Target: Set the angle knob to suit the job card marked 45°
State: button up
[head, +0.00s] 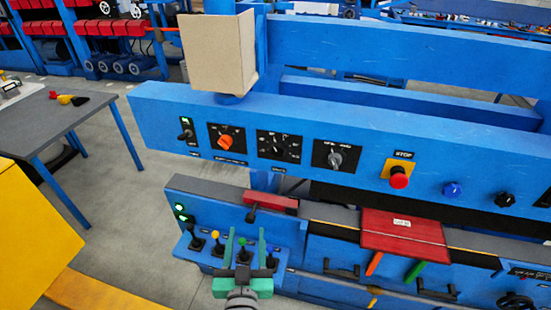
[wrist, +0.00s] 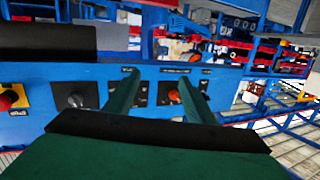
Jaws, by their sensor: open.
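The blue panel carries a row of controls in the head view. An orange knob (head: 226,141) is on the left, a black knob (head: 277,147) on a marked dial is in the middle, and a grey knob (head: 335,159) is to its right. Their labels are too small to read, so I cannot tell which is the angle knob. A red card (head: 402,228) with a small white label lies on the lower ledge; its marking is unreadable. My green gripper (head: 246,233) is open and empty, below and apart from the knobs. The wrist view shows its fingers (wrist: 158,76) partly covering the middle dial.
A red stop button (head: 398,177) on yellow, a blue knob (head: 452,190) and a toggle switch (head: 186,135) share the panel. Several levers (head: 216,243) stand on the lower console around my gripper. A cardboard-coloured box (head: 218,52) sits above the panel.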

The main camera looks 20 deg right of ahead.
aim_at(277, 152)
jog(key=w+d+r+m+h, duration=0.4)
jog(key=d+r, duration=0.3)
jog(key=r, duration=0.5)
jog(key=shift+n, duration=0.6)
jog(key=x, duration=1.1)
jog(key=shift+w+d, duration=0.25)
jog(key=shift+w, duration=0.1)
jog(key=shift+c, duration=0.3)
jog(key=c, duration=1)
